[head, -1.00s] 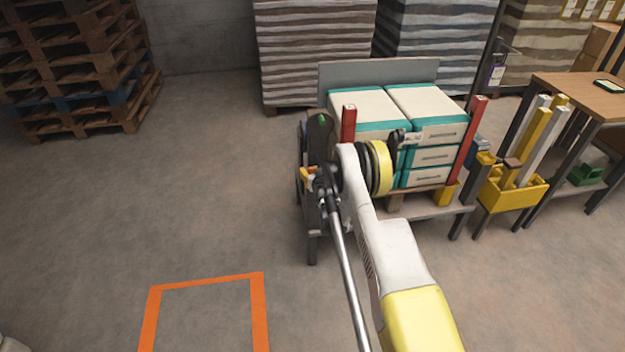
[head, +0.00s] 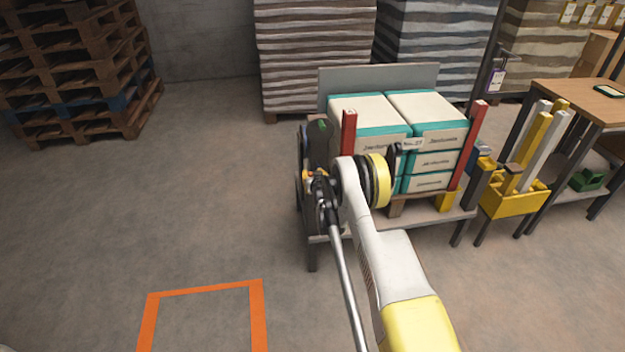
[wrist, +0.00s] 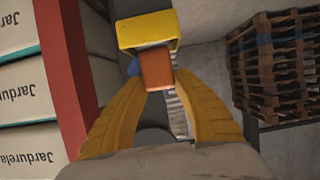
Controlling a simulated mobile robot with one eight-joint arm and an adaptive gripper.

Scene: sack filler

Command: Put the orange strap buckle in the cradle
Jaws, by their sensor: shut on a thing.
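The orange strap buckle (wrist: 157,68) is between the tips of my yellow gripper fingers (wrist: 158,88) in the wrist view, and my gripper is shut on it. Just beyond it is a yellow boxy part (wrist: 147,30), which looks like the cradle. The buckle overlaps its near edge in the picture; I cannot tell whether they touch. A small blue piece (wrist: 133,68) shows at the buckle's left. In the head view my gripper (head: 312,174) is small, at the left end of the sack stand, partly hidden by my arm, and the buckle is not clear there.
Teal and cream sacks (head: 372,112) are stacked on the stand, between red posts (head: 348,133). A red post (wrist: 68,75) is close on the left in the wrist view. A yellow bin (head: 515,200) and a wooden table (head: 580,100) stand right. Floor at left is open.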

